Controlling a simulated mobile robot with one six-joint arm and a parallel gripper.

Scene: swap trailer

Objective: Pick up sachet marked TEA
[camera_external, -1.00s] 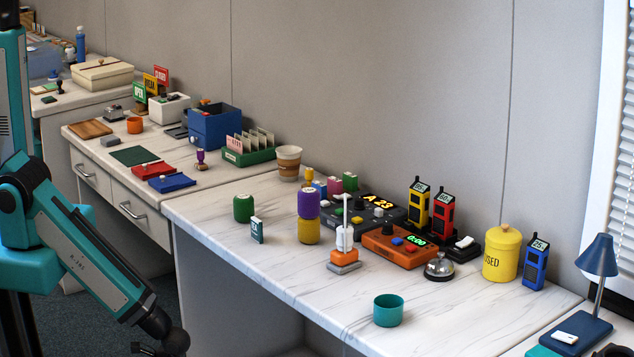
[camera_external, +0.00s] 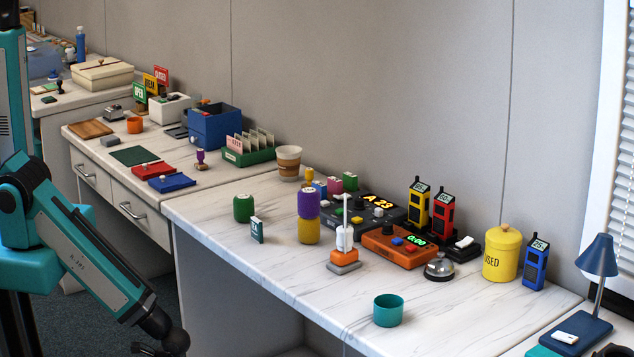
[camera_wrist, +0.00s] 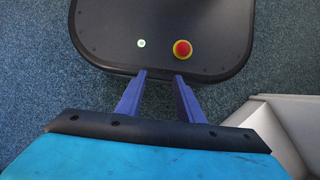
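The small dark teal sachet with white lettering (camera_external: 257,230) stands upright on the marble-topped desk, between the green canister and the stacked purple and yellow canisters. Its lettering is too small to read for certain. My arm is folded low at the left of the external view, apart from the desk, with its end cut off by the bottom edge. In the wrist view my gripper (camera_wrist: 160,80) has two blue fingers spread apart with nothing between them. They point over my dark base with its red button and green light. The sachet is not in the wrist view.
A green canister (camera_external: 243,208) is close left of the sachet; stacked purple and yellow canisters (camera_external: 308,230) are close right. Further right are a stamp-like white and orange object (camera_external: 344,250), an orange console (camera_external: 393,247) and a teal cup (camera_external: 388,310). The desk's front left is clear.

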